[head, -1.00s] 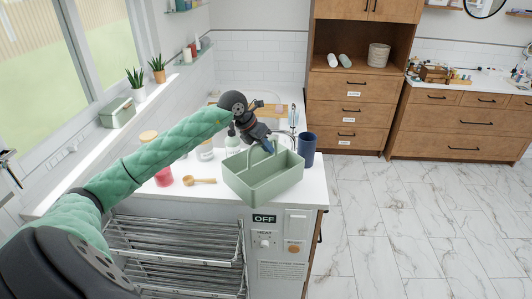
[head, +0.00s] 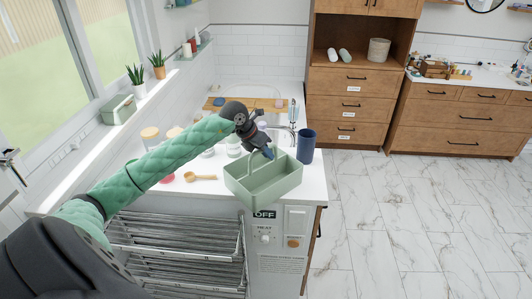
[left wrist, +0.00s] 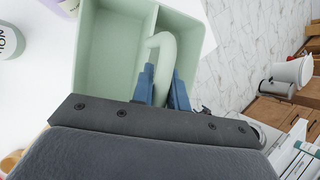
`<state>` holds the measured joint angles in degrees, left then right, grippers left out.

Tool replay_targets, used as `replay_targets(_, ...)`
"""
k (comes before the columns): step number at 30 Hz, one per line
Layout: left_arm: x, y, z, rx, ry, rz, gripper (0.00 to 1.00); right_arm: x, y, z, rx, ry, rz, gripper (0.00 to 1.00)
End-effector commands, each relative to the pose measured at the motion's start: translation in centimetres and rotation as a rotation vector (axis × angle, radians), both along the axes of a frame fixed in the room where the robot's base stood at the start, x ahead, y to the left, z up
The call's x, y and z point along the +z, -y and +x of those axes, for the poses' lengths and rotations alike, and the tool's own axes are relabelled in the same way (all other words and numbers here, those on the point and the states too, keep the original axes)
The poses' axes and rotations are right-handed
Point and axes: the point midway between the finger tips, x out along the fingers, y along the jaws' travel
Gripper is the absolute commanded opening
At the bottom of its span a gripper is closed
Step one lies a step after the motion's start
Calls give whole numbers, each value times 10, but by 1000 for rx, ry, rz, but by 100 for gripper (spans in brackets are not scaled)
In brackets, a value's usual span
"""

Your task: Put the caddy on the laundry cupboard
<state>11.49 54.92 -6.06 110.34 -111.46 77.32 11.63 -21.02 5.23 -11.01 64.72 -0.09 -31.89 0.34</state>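The caddy (head: 265,187) is a pale green open box with a divider and a raised handle. In the head view it is at the front right of the white counter, and its near bottom corner overlaps the top of the OFF sign. I cannot tell how far it is above the counter. My left gripper (head: 268,154) is at the handle; in the left wrist view its blue fingers (left wrist: 163,88) close around the handle (left wrist: 162,55). The wooden cupboard with labelled drawers (head: 349,104) stands at the back. No label reads clearly. My right gripper is not in view.
A dark blue cup (head: 307,146) stands close to the caddy's right. A wooden scoop (head: 199,177) and several jars are on the counter (head: 315,178) to the left. Towels (head: 338,57) and a basket (head: 379,51) occupy the cupboard's niche. The marble floor at right is clear.

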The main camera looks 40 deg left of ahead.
Motion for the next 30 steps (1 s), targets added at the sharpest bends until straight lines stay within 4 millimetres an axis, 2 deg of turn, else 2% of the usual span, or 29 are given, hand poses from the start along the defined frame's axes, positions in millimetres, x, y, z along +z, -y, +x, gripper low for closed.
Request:
replay_targets(1, 0, 0, 0, 0, 0, 0, 26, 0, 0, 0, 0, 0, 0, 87)
replay_targets(3, 0, 0, 0, 0, 0, 0, 36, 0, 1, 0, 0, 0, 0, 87)
replay_targets(15, 3, 0, 0, 0, 0, 0, 36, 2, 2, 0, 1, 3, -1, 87)
replay_targets(18, 6, -3, -3, 0, 1, 1, 36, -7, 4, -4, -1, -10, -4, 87)
replay_targets(21, 14, -7, -7, -1, 1, 3, 36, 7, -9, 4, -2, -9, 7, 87)
replay_targets(30, 52, -21, -26, 0, 1, 3, 36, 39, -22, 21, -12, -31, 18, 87)
